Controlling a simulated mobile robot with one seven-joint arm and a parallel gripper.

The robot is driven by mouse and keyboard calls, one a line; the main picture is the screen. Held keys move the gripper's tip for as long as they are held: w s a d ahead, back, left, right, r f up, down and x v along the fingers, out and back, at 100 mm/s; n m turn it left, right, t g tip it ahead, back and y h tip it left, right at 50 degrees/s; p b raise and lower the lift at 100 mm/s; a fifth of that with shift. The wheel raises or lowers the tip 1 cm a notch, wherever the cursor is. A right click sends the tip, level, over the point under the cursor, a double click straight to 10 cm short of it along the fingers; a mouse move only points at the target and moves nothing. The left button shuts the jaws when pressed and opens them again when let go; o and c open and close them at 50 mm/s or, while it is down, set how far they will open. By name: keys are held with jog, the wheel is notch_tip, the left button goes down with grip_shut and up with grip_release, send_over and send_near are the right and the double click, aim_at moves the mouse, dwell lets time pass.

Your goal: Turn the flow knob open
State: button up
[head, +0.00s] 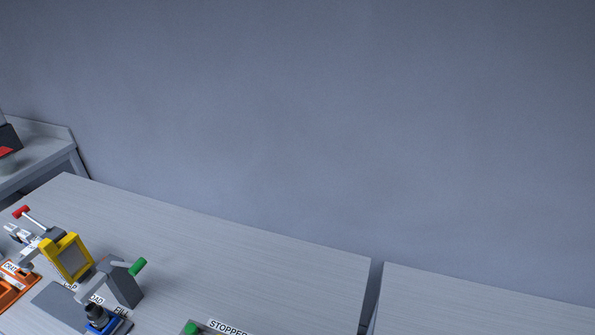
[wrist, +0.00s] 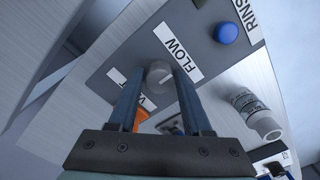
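The flow knob (wrist: 158,75) is a round grey knob with a pale line on its face, set on a dark grey panel (wrist: 205,55) in the wrist view. A white label reading FLOW (wrist: 181,55) is beside it. My gripper (wrist: 158,78) is open, with one blue-grey finger on each side of the knob. A small gap seems to show between knob and fingers; contact is unclear. The gripper and flow knob are not visible in the head view.
A blue button (wrist: 226,33) by a RINSE label and an orange part (wrist: 141,116) are near the knob. The head view shows a table (head: 230,255) with a yellow-framed device (head: 72,257) and a green-handled lever (head: 138,266).

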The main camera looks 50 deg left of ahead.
grip_shut()
jog(key=shift+m, duration=0.3)
jog(key=m+p, duration=0.2)
jog(key=shift+r+m, duration=0.15)
jog(key=shift+m, duration=0.25)
jog(key=m+p, duration=0.2)
jog(key=m, duration=0.3)
jog(key=m+p, duration=0.1)
jog(key=m, duration=0.3)
jog(key=shift+m, duration=0.4)
jog(key=m+p, duration=0.1)
jog(key=m, duration=0.3)
jog(key=shift+w+m, duration=0.1)
jog(key=shift+m, duration=0.3)
